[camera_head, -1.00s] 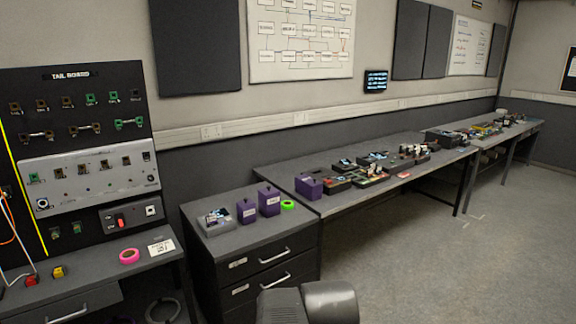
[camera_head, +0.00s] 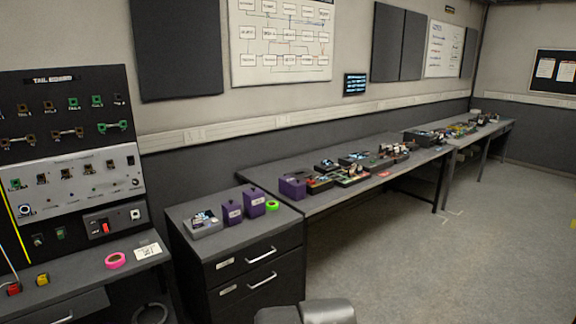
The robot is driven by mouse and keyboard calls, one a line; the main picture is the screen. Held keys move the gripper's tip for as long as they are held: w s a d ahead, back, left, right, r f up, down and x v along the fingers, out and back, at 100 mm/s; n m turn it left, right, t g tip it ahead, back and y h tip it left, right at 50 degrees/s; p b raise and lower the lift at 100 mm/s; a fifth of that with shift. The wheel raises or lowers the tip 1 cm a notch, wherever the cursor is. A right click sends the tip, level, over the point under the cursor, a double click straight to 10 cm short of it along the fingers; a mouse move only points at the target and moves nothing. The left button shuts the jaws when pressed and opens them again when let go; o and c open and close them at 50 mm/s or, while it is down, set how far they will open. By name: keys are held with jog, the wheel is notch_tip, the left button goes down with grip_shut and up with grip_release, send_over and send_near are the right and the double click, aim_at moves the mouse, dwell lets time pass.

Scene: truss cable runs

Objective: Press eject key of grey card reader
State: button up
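I cannot pick out a grey card reader or its eject key with certainty. A small grey box (camera_head: 204,232) with a pale and dark top sits on the left front of the drawer cabinet; it is too small to tell what it is. My gripper is not in view. Only a grey rounded part of my own arm shows at the bottom edge.
The drawer cabinet (camera_head: 240,269) also holds purple boxes (camera_head: 233,213) and green tape (camera_head: 272,206). A long bench (camera_head: 333,203) with many small devices runs along the wall. The tail board panel (camera_head: 65,130) stands left, with pink tape (camera_head: 116,261) below. Floor at right is clear.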

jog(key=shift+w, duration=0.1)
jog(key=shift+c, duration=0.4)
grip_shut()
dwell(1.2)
